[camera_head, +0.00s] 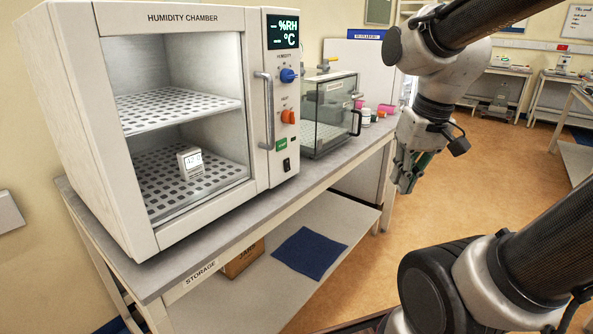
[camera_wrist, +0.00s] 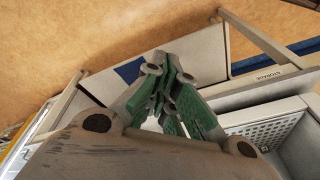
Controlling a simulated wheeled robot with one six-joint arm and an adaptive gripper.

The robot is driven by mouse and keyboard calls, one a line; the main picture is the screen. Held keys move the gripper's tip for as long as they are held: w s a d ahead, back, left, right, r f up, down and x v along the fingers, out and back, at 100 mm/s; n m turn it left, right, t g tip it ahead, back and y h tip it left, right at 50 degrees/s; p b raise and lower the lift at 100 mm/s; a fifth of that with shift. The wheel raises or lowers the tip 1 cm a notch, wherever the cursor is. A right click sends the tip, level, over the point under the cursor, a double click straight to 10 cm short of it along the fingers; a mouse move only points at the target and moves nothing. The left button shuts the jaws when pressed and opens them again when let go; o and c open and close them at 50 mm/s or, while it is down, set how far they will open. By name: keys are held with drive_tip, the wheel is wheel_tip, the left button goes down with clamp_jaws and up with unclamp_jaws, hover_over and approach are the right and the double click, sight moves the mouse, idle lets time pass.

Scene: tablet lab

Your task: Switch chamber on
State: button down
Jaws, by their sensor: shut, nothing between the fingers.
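The humidity chamber (camera_head: 180,17) stands on the bench at the left, its glass front closed over two perforated shelves. Its display (camera_head: 283,32) shows dashes before %RH and °C. Below are a blue knob (camera_head: 288,75), an orange knob (camera_head: 289,117), a green button (camera_head: 282,144) and a black rocker switch (camera_head: 286,165) low on the panel. A small white meter (camera_head: 190,163) sits on the lower shelf. My gripper (camera_head: 404,186) is shut and empty, to the right of the chamber and apart from it. The wrist view shows its green-padded fingers (camera_wrist: 172,100) together.
A glass-walled balance (camera_head: 328,112) stands right of the chamber, with small jars (camera_head: 366,116) beyond it. The chamber's vertical handle (camera_head: 266,110) sticks out left of the panel. A dark blue mat (camera_head: 310,253) and a cardboard box (camera_head: 242,260) lie on the lower shelf of the bench. Floor at right is clear.

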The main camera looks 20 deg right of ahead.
sight(287, 165)
drive_tip(key=w+a+f+m+t+y, duration=0.1)
drive_tip(key=w+a+m+t+y, duration=0.1)
drive_tip(key=w+m, duration=0.9)
drive_tip(key=w+a+f+m+t+y, duration=0.1)
drive_tip(key=w+a+m, duration=0.3)
drive_tip(key=w+m, duration=0.7)
drive_tip(key=shift+a+f+m+t+y, duration=0.35)
drive_tip(key=shift+f+m, duration=0.4)
drive_tip(key=shift+m, duration=2.25)
drive_tip(key=shift+f, duration=0.1)
drive_tip(key=x, duration=0.4)
drive_tip(key=w+r+x, duration=0.1)
drive_tip(key=x, duration=0.3)
drive_tip(key=a+x, duration=0.1)
drive_tip(key=x, duration=0.2)
drive_tip(key=shift+w+a+f, duration=0.15)
drive_tip(key=shift+w+f, duration=0.05)
drive_tip(key=shift+w, duration=0.2)
drive_tip(key=shift+w+a, duration=0.3)
drive_tip(key=shift+w, duration=0.15)
